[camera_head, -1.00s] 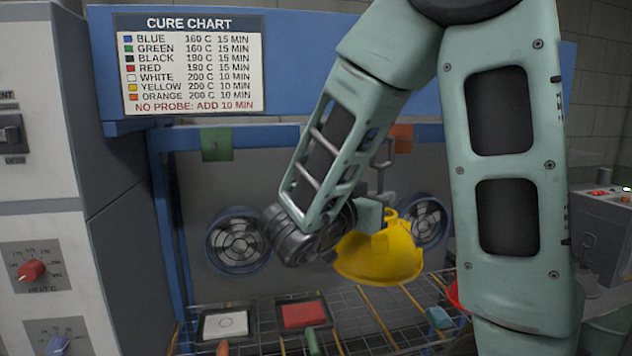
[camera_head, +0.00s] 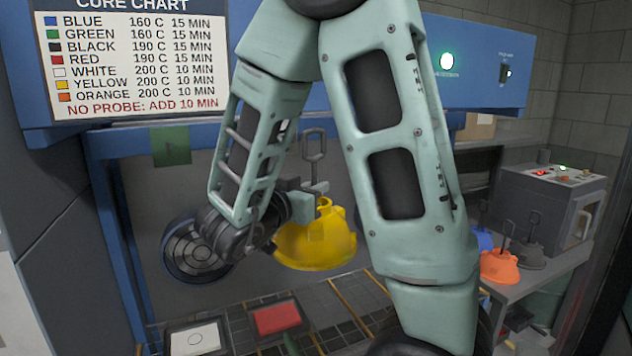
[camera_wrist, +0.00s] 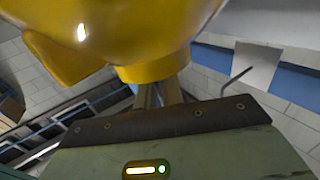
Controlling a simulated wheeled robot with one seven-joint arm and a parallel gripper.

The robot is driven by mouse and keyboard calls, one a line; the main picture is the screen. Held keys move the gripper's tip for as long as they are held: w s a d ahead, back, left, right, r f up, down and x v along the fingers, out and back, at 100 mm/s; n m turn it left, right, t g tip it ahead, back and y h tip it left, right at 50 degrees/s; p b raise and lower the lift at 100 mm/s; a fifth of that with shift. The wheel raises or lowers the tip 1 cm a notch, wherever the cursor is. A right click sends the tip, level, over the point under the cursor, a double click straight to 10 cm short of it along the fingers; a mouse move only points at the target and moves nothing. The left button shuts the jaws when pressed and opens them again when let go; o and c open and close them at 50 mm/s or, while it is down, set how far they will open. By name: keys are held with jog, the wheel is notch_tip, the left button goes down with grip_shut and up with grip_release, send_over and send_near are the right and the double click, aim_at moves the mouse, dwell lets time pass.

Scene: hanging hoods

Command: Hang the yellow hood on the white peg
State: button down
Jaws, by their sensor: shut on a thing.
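The yellow hood (camera_head: 322,243) hangs from my gripper (camera_head: 303,206), which is shut on its top neck. A grey metal hook with a loop (camera_head: 314,146) rises above the hood. In the wrist view the hood (camera_wrist: 130,25) fills the top, with its neck between the fingers of my gripper (camera_wrist: 158,95). A pale card (camera_wrist: 257,62) on a blue rail, with a thin grey rod beside it, shows at right there. A pale card (camera_head: 480,126) also shows right of my arm in the head view. I cannot tell for sure which peg is white.
A green card (camera_head: 171,147) hangs from the blue frame at left. A fan (camera_head: 197,251) is behind my wrist. Trays, one with a red plate (camera_head: 277,319), lie below on a grid. An orange hood (camera_head: 499,266) and other hoods stand on a grey bench at right, near a control box (camera_head: 548,195).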

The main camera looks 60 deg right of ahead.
jog(key=shift+w+d+r+p, duration=0.15)
jog(key=shift+w+d+p, duration=0.3)
jog(key=shift+p, duration=0.8)
jog(key=shift+w+d, duration=0.1)
jog(key=shift+w, duration=0.1)
jog(key=shift+w+d+f, duration=0.1)
jog(key=shift+w+d, duration=0.3)
jog(key=shift+w, duration=0.3)
jog(key=shift+w+d+f, duration=0.15)
jog(key=shift+w+d, duration=0.3)
jog(key=shift+w, duration=0.3)
jog(key=shift+w+d+f, duration=0.1)
jog(key=shift+w+d, duration=0.3)
jog(key=shift+w, duration=0.3)
